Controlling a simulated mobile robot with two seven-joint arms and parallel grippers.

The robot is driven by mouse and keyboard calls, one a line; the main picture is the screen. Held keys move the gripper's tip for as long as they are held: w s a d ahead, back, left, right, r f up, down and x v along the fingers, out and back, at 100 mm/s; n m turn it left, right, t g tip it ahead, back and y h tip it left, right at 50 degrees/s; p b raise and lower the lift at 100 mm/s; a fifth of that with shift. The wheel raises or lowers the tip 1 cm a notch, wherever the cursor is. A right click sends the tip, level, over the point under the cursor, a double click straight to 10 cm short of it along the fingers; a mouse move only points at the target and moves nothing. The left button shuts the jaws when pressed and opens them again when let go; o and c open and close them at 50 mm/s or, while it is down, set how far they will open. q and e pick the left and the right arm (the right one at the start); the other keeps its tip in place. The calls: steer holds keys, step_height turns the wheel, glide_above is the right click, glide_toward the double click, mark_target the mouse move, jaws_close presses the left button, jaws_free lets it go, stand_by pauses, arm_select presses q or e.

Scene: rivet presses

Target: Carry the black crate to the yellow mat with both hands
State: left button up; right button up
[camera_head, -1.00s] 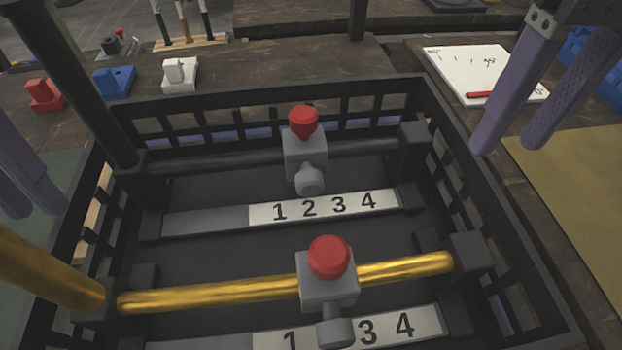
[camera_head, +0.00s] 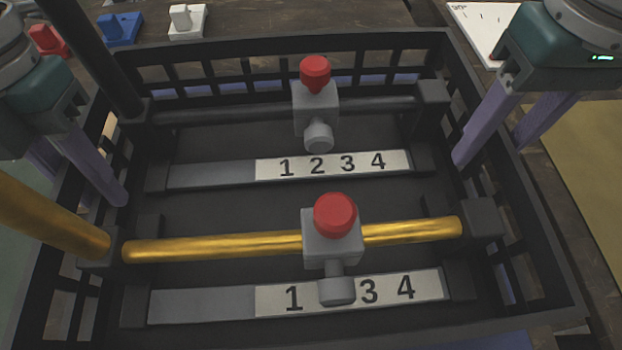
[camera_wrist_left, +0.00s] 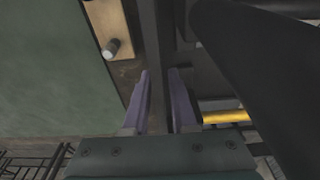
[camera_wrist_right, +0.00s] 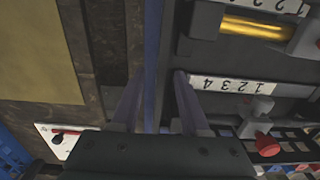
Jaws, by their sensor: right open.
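The black crate (camera_head: 250,47) fills the middle of the head view, with two rivet presses inside it. The yellow mat (camera_head: 597,150) lies to the right of the crate and also shows in the right wrist view (camera_wrist_right: 38,55). My left gripper (camera_head: 85,190) is at the crate's left wall, one finger inside and the other outside, mostly hidden. In the left wrist view its fingers (camera_wrist_left: 158,75) are apart, astride the wall. My right gripper (camera_head: 490,152) is open at the right wall, one finger inside and one outside. Its fingers (camera_wrist_right: 158,82) straddle the wall edge.
A red block (camera_head: 48,40), a blue block (camera_head: 119,28) and a white block (camera_head: 187,20) stand behind the crate at the left. A white board (camera_head: 480,30) lies behind at the right. A green mat (camera_wrist_left: 50,70) lies left of the crate.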

arm_select(q)
steer(key=shift+s+f, duration=0.15)
steer(key=shift+f, duration=0.9)
arm_select(e)
steer(key=shift+f, duration=1.05)
arm_select(q)
jaws_close()
arm_select(e)
steer(key=c, duration=0.4)
jaws_close()
arm_select(q)
steer(key=shift+r, duration=0.1)
arm_select(e)
steer(key=shift+r, duration=0.15)
